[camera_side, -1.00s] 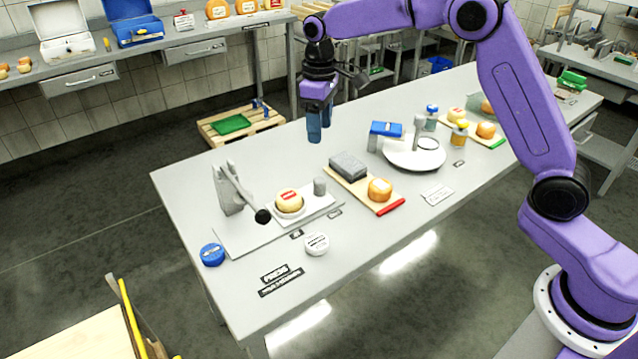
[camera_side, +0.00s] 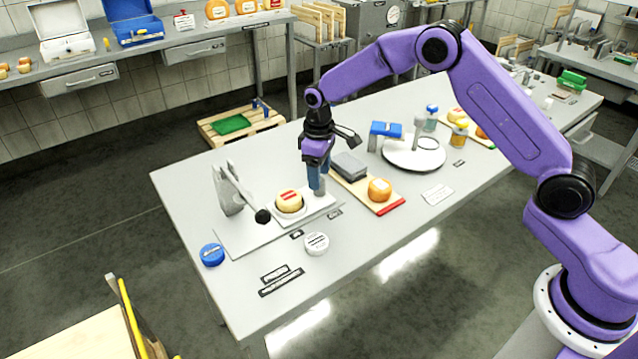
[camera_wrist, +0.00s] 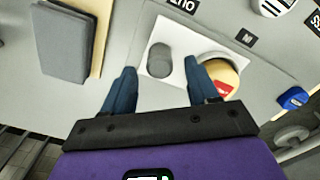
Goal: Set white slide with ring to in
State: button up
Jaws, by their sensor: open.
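The white slide (camera_side: 322,207) lies on a grey base plate on the table. A yellow cheese wheel with a red label (camera_side: 289,201) sits in its white ring (camera_side: 291,216). A grey upright knob (camera_side: 320,188) stands on the slide, right of the ring. My gripper (camera_side: 318,190) is open, pointing down at the knob. In the wrist view, the knob (camera_wrist: 159,60) shows between my open fingertips (camera_wrist: 159,70), with the slide (camera_wrist: 180,71) under it. I cannot tell how far down the fingers reach around the knob.
A grey lever press with a black ball (camera_side: 263,216) stands left of the ring. A board with a grey block (camera_side: 348,165) and an orange cheese (camera_side: 380,189) lies right of my gripper. A blue lid (camera_side: 212,254), a white round (camera_side: 316,243) and small labels are near the front.

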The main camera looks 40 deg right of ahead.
aim_at(278, 201)
jog(key=shift+f, duration=1.9)
jog(key=shift+c, duration=0.2)
grip_shut()
jog(key=a, duration=1.1)
jog(key=shift+a, duration=0.3)
jog(key=shift+c, duration=0.3)
grip_release()
jog(key=shift+a, duration=0.1)
jog(key=shift+o, duration=0.5)
